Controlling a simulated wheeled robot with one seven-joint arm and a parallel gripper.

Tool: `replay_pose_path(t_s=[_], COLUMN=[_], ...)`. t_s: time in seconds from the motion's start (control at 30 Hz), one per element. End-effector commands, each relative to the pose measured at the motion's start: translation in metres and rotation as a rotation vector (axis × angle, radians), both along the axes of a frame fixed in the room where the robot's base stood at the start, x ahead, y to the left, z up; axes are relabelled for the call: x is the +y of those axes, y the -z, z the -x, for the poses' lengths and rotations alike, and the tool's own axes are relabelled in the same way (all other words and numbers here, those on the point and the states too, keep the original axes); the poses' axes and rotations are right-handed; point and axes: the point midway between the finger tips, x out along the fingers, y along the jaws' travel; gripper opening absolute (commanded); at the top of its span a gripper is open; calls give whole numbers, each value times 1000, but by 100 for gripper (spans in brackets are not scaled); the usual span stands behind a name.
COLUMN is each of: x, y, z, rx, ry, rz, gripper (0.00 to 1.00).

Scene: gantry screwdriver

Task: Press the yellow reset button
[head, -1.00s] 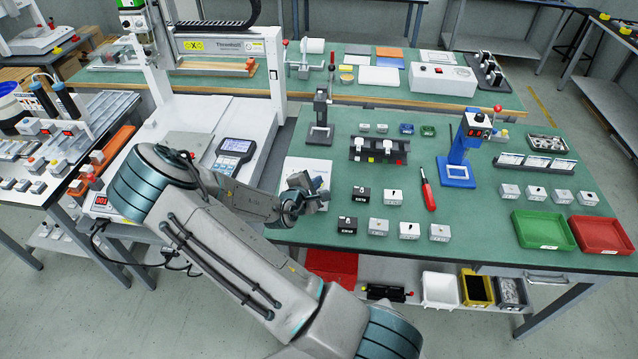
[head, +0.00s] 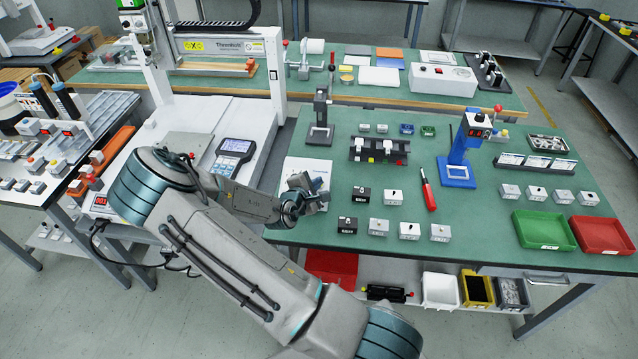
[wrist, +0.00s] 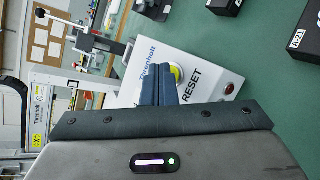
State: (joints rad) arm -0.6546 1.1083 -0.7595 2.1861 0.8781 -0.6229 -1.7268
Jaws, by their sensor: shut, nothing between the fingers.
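The yellow reset button (wrist: 178,74) shows in the wrist view on a white box (wrist: 205,67) marked "RESET". My gripper (wrist: 163,68) has its two dark fingers together, with nothing between them. The fingertips overlap the left part of the button in this view; I cannot tell whether they touch it. In the head view the white box (head: 306,170) lies on the green bench, and my gripper (head: 312,197) is over its near side. The button is hidden there behind my gripper.
A dark clamp stand (head: 320,125) stands just behind the box. Dark blocks (head: 361,194) and white blocks (head: 393,196) lie to the right, with a red screwdriver (head: 427,190) beyond. A white machine with a keypad display (head: 235,146) stands to the left.

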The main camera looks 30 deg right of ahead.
Motion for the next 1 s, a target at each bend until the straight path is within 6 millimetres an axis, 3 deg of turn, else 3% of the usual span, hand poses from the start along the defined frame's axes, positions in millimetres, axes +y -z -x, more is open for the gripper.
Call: replay_pose_path(t_s=[0.3,0.67,1.0], x=[4,4,10], y=[-14,-15,-42], z=[4,5,14], rx=[2,1,2], ry=[-1,0,-1], rz=[0,1,0], gripper=[0,0,0])
